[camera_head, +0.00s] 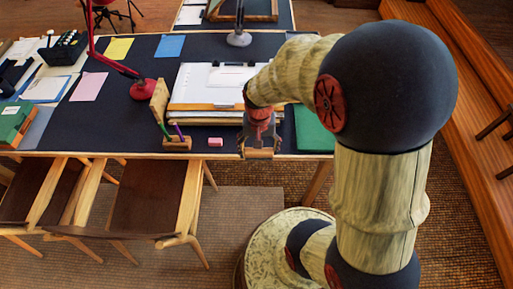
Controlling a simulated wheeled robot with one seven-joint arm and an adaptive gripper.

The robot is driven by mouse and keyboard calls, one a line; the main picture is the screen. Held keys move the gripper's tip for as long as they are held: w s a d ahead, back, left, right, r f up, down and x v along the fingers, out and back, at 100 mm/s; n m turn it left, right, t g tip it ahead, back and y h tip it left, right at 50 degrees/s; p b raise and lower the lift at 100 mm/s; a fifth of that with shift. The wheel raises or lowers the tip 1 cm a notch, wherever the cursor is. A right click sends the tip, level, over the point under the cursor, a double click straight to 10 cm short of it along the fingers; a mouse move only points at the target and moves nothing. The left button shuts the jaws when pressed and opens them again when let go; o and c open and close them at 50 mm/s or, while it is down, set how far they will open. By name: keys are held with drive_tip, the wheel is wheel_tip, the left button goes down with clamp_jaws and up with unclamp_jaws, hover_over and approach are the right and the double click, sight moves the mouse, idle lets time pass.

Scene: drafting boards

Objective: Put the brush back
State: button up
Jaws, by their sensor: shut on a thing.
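My gripper (260,149) is at the front edge of the dark desk (120,125), right of the pink eraser. It is shut on a small brownish-grey thing (261,154) between its fingers, which I take for the brush. This thing is too small and too covered to make out its bristles or handle. A small wooden holder (177,144) with a green and a purple pencil stands on the desk's front edge, left of my gripper. No other brush can be made out.
The pink eraser (215,142) lies between the holder and my gripper. A papered board (205,85) lies behind; a green book (313,130) lies right. Chairs (150,195) stand in front.

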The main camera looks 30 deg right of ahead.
drive_tip(key=w+d+f+b, duration=0.1)
drive_tip(key=w+d+f, duration=0.1)
drive_tip(key=w+f, duration=0.1)
drive_tip(key=w+d+f+b, duration=0.1)
drive_tip(key=w+f+b, duration=0.1)
drive_tip(key=w, duration=0.3)
drive_tip(key=w+d+f+b, duration=0.2)
drive_tip(key=w+f, duration=0.2)
drive_tip(key=shift+d+f, duration=0.15)
drive_tip(key=shift+d, duration=0.2)
drive_tip(key=shift+w+d+f+b, duration=0.15)
drive_tip(key=shift+f+b, duration=0.4)
drive_tip(key=shift+f, duration=0.35)
drive_tip(key=shift+w+f+b, duration=0.15)
drive_tip(key=shift+f+b, duration=0.35)
drive_tip(key=shift+f, duration=0.4)
drive_tip(key=shift+f, duration=0.15)
drive_tip(key=o, duration=1.1)
drive_tip(key=shift+c, duration=0.2)
drive_tip(key=shift+o, duration=0.3)
